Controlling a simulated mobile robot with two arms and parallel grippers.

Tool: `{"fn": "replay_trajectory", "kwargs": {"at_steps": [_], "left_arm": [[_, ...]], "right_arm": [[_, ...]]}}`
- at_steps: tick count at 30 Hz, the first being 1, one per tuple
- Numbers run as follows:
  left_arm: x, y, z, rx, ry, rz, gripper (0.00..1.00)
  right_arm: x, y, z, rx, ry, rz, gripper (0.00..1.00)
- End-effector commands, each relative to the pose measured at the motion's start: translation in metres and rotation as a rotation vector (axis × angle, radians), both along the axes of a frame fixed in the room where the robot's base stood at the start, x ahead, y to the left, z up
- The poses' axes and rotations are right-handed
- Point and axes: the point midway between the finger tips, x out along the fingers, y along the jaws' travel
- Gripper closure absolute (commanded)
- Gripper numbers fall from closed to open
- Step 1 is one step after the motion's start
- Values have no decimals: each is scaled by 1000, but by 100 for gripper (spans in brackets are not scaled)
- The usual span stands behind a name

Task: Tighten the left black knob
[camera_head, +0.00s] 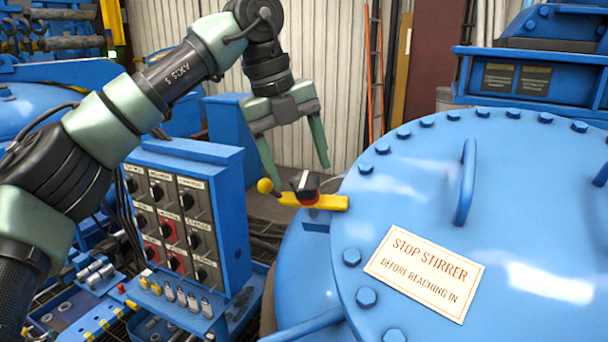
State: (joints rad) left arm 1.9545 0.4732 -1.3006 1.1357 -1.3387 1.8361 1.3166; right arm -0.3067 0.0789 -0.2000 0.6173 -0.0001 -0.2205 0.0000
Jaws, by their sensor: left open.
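A small black knob (306,195) with a pale top sits on a yellow bar (325,202) at the left rim of the big blue lid. The bar's left end carries a yellow ball (265,186). My left gripper (299,174) is open, its two green fingers pointing down on either side of the knob in the picture. The fingertips end at or just above the knob's height; I cannot tell whether they touch it. Nothing is seen between the fingers except the knob's top. My right gripper is not in view.
The blue lid (420,190) has rim bolts, a raised handle (466,182) and a stop-stirrer sign (424,272). A blue control box (226,215) with several black rotary knobs stands left, under my left arm. A shelf of small bottles (180,297) is below it.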

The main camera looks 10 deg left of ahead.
Motion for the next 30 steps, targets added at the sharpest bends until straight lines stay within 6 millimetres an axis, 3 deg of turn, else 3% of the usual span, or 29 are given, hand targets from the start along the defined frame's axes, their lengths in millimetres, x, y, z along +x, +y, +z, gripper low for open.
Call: {"fn": "replay_trajectory", "kwargs": {"at_steps": [5, 16, 17, 23, 24, 30], "left_arm": [[3, -5, -22, 0, 2, 1, 31], [5, -8, -31, -1, 0, 1, 31], [5, -8, -31, -1, 0, 1, 34], [5, -8, -31, 0, 0, 1, 90], [5, -7, -31, 0, 0, 1, 94], [5, -8, -30, 5, -1, -11, 94]], "right_arm": [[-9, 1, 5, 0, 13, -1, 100], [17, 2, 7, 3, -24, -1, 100], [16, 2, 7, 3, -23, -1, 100], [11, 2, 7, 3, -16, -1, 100], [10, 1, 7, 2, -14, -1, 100], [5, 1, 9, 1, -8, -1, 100]]}}
